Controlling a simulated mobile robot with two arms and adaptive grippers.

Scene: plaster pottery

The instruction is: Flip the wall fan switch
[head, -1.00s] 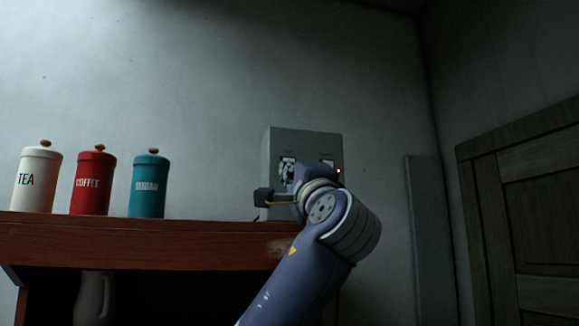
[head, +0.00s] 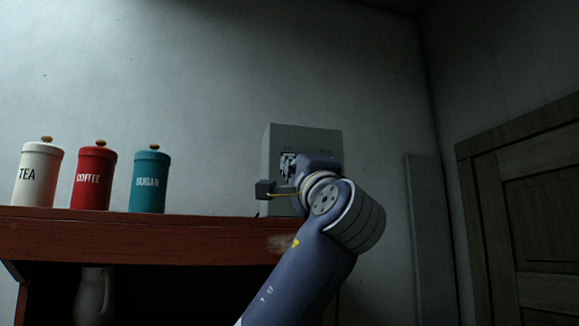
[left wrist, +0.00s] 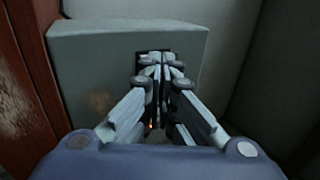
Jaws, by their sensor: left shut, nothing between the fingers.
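A grey switch box (head: 302,140) is on the wall at the right end of the shelf. Its left switch plate (head: 287,165) shows in the head view; my wrist covers the right part of the box front. In the left wrist view the box (left wrist: 90,50) fills the upper middle. There my left gripper (left wrist: 161,60) is shut and empty, its fingertips in front of a dark switch plate (left wrist: 140,62). I cannot tell whether they touch it. The fingers hide most of that plate and any switch on it. My right gripper is not in view.
A red-brown wooden shelf (head: 140,238) runs left of the box. It bears white tea (head: 38,178), red coffee (head: 94,180) and teal sugar (head: 150,183) canisters. A pale jug (head: 93,298) stands underneath. A dark door (head: 535,220) is at the right.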

